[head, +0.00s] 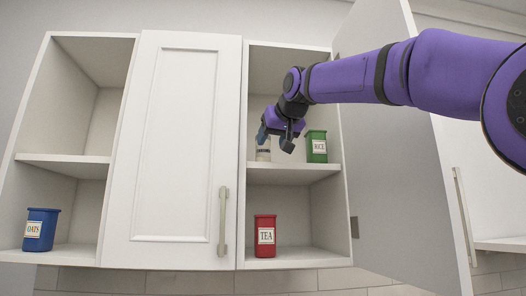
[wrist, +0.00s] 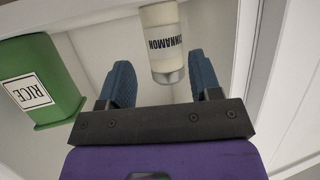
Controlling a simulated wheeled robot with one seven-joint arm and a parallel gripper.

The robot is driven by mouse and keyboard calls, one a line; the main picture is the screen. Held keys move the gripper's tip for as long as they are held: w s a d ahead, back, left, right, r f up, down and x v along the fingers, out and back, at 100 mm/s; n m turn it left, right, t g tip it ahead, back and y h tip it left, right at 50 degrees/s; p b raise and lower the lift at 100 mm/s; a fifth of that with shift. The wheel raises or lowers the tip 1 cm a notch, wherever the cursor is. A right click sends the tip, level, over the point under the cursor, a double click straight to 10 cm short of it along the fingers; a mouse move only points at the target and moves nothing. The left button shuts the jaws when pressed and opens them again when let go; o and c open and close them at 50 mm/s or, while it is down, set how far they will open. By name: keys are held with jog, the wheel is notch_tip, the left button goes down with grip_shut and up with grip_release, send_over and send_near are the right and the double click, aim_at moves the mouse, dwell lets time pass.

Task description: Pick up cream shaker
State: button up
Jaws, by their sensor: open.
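The cream shaker (head: 263,154) stands on the middle shelf of the open cabinet bay in the head view, partly hidden behind my gripper. In the wrist view it is a cream cylinder (wrist: 160,38) with a clear, greyish end and a label reading CINNAMON, upside down in that picture. My gripper (wrist: 160,82) is open, its two blue fingers apart with the near end of the shaker between or just beyond their tips. The fingers do not visibly touch it. In the head view my gripper (head: 277,138) reaches into the bay from the right.
A green RICE canister (head: 316,147) stands right of the shaker on the same shelf (head: 290,172). A red TEA canister (head: 265,236) is on the shelf below. A blue OATS canister (head: 41,230) is at far left. An open door (head: 395,190) flanks the bay's right side.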

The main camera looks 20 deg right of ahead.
aim_at(266, 147)
jog(key=x, duration=0.7)
jog(key=shift+a, duration=0.15)
jog(key=shift+r, duration=0.1)
jog(key=c, duration=0.7)
jog(key=shift+r, duration=0.15)
jog(key=shift+c, duration=0.2)
jog(key=shift+r, duration=1.4)
jog(key=shift+s+r, duration=0.15)
jog(key=shift+r, duration=0.1)
jog(key=s+d, duration=0.3)
jog(key=s, duration=0.4)
jog(key=s+d+r, duration=0.1)
jog(key=s+d, duration=0.2)
jog(key=s, duration=0.4)
jog(key=shift+s+r, duration=0.15)
jog(key=shift+s, duration=0.15)
